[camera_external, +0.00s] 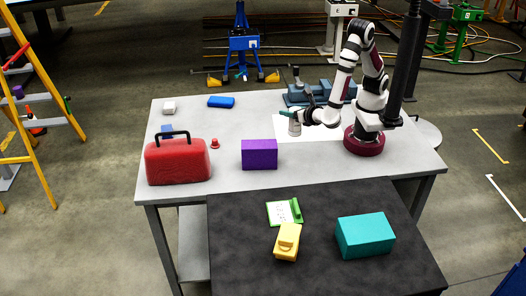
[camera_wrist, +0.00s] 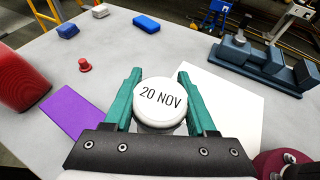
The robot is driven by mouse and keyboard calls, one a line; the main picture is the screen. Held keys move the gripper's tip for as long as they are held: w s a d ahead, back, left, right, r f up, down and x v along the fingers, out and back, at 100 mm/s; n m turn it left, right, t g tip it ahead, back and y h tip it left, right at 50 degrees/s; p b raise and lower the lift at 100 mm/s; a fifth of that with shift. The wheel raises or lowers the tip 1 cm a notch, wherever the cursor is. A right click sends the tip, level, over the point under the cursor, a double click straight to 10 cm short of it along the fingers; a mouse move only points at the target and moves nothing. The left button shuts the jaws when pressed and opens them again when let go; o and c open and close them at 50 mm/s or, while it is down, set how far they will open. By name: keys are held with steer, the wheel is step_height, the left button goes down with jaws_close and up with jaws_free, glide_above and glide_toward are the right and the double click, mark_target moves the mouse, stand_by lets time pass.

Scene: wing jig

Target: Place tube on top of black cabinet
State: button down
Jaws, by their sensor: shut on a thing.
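The tube (camera_wrist: 160,97) shows in the wrist view as a round white cap marked "20 NOV". My gripper (camera_wrist: 160,78) has its two green fingers on either side of the cap, shut on it. In the external view my gripper (camera_external: 291,114) holds the small whitish tube (camera_external: 295,128) at the left edge of a white sheet. Whether the tube touches the table cannot be told. The black cabinet (camera_external: 240,262) seems to be the dark, flat-topped block in front of the grey table.
On the cabinet top are a green clipboard (camera_external: 284,212), a yellow object (camera_external: 287,241) and a teal box (camera_external: 365,235); its left front is bare. A purple box (camera_external: 259,154) and a red case (camera_external: 178,161) stand on the grey table (camera_external: 225,185). A blue-grey vise (camera_external: 305,95) stands behind.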

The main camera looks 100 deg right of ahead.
steer(key=a+r+n+t+y, duration=0.35)
steer(key=a+n+y, duration=0.25)
steer(key=a, duration=0.6)
steer(key=a+r+n+t+y, duration=0.35)
steer(key=a+n+y, duration=0.2)
steer(key=a, duration=0.65)
steer(key=shift+n+t, duration=0.35)
steer(key=shift+t, duration=0.05)
steer(key=shift+s+a+f, duration=0.7)
steer(key=shift+a+f, duration=1.2)
steer(key=shift+f, duration=0.05)
steer(key=shift+s+a+f, duration=0.7)
steer(key=shift+a+f, duration=1.15)
steer(key=shift+f, duration=0.15)
steer(key=shift+s+a+f, duration=0.7)
steer(key=shift+a+f, duration=1.2)
steer(key=shift+f, duration=0.05)
steer(key=shift+c, duration=1)
jaws_free()
steer(key=shift+f, duration=0.15)
